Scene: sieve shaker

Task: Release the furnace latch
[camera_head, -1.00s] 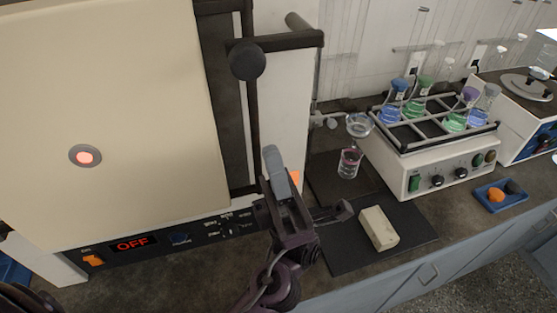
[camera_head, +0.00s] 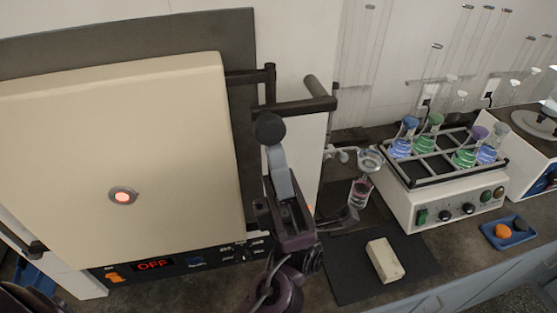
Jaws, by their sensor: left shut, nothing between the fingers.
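The furnace (camera_head: 165,150) has a large cream door with a glowing orange-red spot and a panel display reading OFF. Its latch (camera_head: 295,106) is a dark bar at the door's right side with a round black knob (camera_head: 268,128) on its near end. My left gripper (camera_head: 279,172) is shut and empty, with its grey tip pointing up just below the knob. I cannot tell whether the tip touches the knob. The gripper hides part of the furnace's right front edge. My right gripper is not in view.
To the right, a shaker (camera_head: 445,205) carries several flasks of coloured liquid. A pale block (camera_head: 385,260) lies on a dark mat (camera_head: 345,285). A blue tray (camera_head: 507,238) sits by the counter's right front edge.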

